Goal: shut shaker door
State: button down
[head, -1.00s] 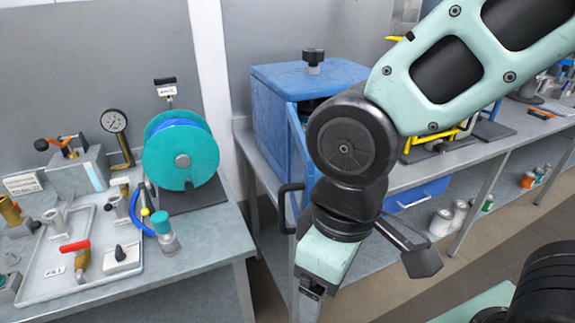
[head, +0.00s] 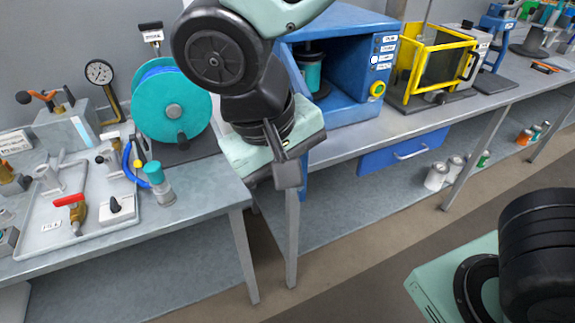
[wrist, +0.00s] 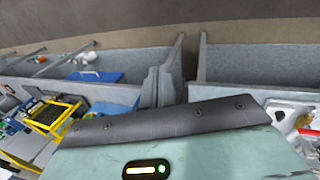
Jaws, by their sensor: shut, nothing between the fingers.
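The blue shaker box (head: 349,88) stands on the bench at upper centre in the head view. Its front is open, and a teal container (head: 309,72) shows inside. Its door is mostly hidden behind my arm at the box's left side; a narrow blue strip (head: 303,182) below my wrist may be part of it. My gripper (head: 288,172) is shut and empty, pointing down in front of the bench edge at the box's left. I cannot tell whether it touches the door. In the wrist view the fingers and door are not clearly visible.
A teal reel (head: 172,103) and a grey tray (head: 105,235) of fittings stand on the left bench. A yellow-framed device (head: 438,62) stands right of the shaker. A blue drawer (head: 403,151) hangs below the bench. The floor in front is clear.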

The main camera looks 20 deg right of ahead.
jog(key=w+a+r+m+t+h+b, duration=0.1)
jog(key=w+a+r+m+t+h, duration=0.15)
jog(key=w+m, duration=0.35)
jog(key=p+x, duration=0.1)
jog(key=x, duration=0.9)
jog(key=shift+w+d+f+n+h, duration=0.2)
jog(key=shift+w+d+n+h, duration=0.1)
jog(key=shift+d+h, duration=0.05)
